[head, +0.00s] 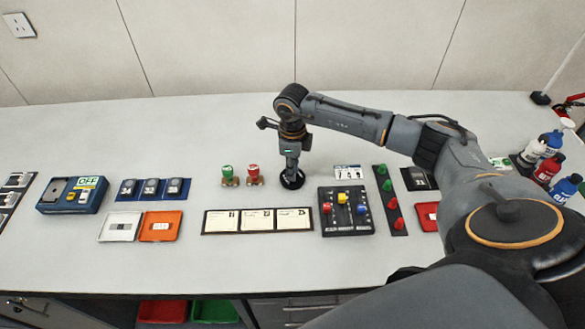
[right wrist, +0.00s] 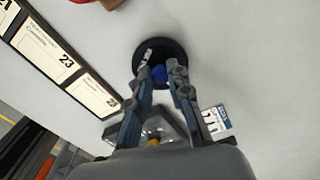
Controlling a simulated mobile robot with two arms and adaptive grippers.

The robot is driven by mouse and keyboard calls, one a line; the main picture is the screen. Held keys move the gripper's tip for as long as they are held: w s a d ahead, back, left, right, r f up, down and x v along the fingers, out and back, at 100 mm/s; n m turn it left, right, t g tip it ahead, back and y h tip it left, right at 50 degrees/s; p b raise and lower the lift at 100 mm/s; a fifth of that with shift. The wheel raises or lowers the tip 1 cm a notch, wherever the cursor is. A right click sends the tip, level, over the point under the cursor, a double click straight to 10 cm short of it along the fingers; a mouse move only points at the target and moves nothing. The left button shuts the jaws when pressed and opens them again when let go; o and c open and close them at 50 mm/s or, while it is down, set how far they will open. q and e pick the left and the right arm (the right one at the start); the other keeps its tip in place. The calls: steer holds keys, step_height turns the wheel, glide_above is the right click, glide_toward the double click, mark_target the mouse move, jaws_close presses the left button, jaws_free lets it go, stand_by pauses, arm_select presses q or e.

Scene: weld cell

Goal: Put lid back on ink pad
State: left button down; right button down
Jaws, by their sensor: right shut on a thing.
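A round black disc (right wrist: 172,46) lies at or just above the bench under my right gripper. It also shows in the head view (head: 292,185), partly hidden by the fingers. I cannot tell lid and ink pad apart here, or whether the lid is seated. My left gripper is not in view.
Green (head: 228,175) and red (head: 253,174) knobbed pieces stand left of the disc. A card strip (head: 257,232) lies in front. A dark box with coloured knobs (head: 345,228) stands front right, near a small card (head: 348,172). Bench behind the disc is clear.

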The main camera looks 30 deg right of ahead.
stand_by(0.3)
steer(key=c, duration=1.2)
jaws_free()
steer(key=shift+o, duration=0.4)
steer(key=o, duration=0.4)
steer(key=shift+o, duration=0.2)
steer(key=shift+r, duration=0.15)
steer(key=shift+r+p, duration=2.1)
steer(key=shift+r, duration=1.25)
